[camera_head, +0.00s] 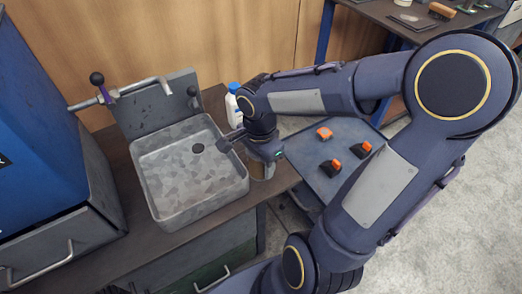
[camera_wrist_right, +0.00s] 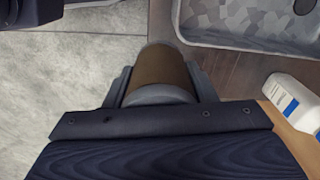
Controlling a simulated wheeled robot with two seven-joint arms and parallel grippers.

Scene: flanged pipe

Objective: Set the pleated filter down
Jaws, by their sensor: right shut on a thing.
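The pleated filter (camera_wrist_right: 160,70) is a brown cylinder with grey end caps. In the right wrist view it sits between the two fingers of my right gripper (camera_wrist_right: 163,85), which is shut on it. In the head view my right gripper (camera_head: 252,152) is right of the sink, and a small part of the filter (camera_head: 262,171) shows below it. The filter is at the worktop's front edge, as seen from the wrist. I cannot tell whether it touches the worktop. My left gripper is not in view.
A grey sink (camera_head: 190,205) with a tap is set in the dark worktop (camera_head: 240,204). A white bottle with a blue cap (camera_head: 233,106) stands behind my gripper. A grey-blue tray surface (camera_head: 345,134) with orange-and-black items lies to the right. A blue cabinet (camera_head: 35,120) stands left.

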